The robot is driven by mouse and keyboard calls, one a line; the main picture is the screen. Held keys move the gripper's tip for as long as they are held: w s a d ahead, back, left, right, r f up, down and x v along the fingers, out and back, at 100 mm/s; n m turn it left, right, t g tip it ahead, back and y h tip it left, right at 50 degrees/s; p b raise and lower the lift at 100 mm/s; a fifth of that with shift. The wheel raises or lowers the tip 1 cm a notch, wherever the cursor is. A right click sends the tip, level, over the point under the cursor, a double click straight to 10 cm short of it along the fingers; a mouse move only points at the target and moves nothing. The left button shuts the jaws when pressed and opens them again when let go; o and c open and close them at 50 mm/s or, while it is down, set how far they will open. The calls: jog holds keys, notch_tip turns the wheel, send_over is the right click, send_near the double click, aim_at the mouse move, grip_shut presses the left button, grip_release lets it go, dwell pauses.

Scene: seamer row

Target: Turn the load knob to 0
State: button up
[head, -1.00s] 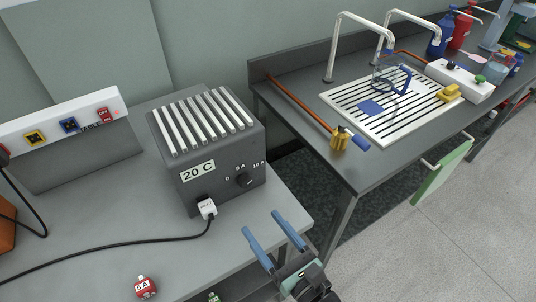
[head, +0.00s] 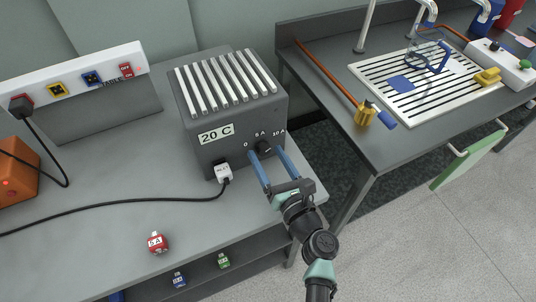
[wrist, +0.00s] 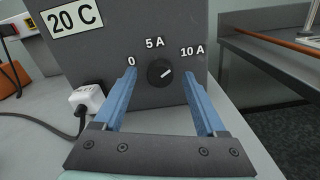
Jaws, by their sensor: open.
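The load knob (wrist: 160,72) is a small black round knob on the front of the dark grey load box (head: 201,160). Labels 0, 5 A and 10 A arc above it, and its pale pointer line slants up and right toward 10 A. In the head view the knob (head: 264,147) shows between my blue fingers. My gripper (wrist: 159,76) is open and faces the panel, one fingertip on each side of the knob with gaps to it. I cannot tell whether the tips reach the knob's depth.
A white inlet plug (head: 223,173) with a black cable sits left of the knob. A red 5 A plug (head: 158,242) lies on the bench; blue and green ones are on the shelf below. A sink bench (head: 375,145) stands to the right.

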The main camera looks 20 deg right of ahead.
jog(key=shift+w, duration=0.25)
grip_shut()
